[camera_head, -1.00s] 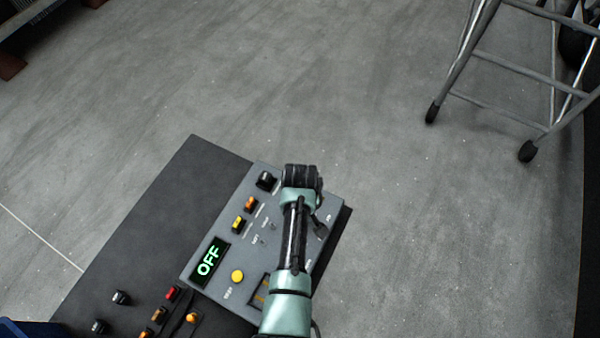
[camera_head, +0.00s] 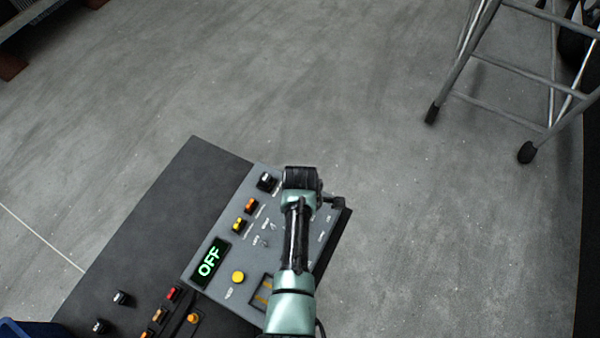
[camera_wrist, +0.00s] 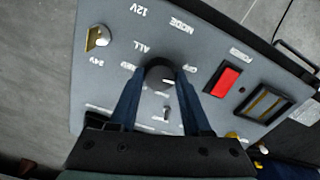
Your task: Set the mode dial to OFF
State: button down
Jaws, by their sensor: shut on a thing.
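The mode dial (camera_wrist: 158,72) is a dark round knob on a grey panel, with MODE, ALL and OFF lettering around it in the wrist view. My gripper (camera_wrist: 157,80) has one finger on each side of the dial and is shut on it. Its fingers partly cover the dial, and I cannot tell clearly which label the pointer faces. In the head view my arm hides the dial. The panel's display (camera_head: 209,262) reads OFF in green letters.
The grey panel (camera_head: 205,285) sits on a dark console top (camera_head: 165,210). Near the dial are a red rectangular part (camera_wrist: 223,80), a framed slot (camera_wrist: 265,104) and a metallic knob (camera_wrist: 97,37). A metal-legged frame (camera_head: 500,82) stands on open grey floor at the right.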

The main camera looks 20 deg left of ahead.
jog(key=n, duration=0.5)
dwell(0.6)
jog(key=shift+c, duration=1.8)
grip_release()
notch_tip(320, 180, up, 13)
jog(key=b, duration=0.1)
jog(key=shift+w, duration=0.1)
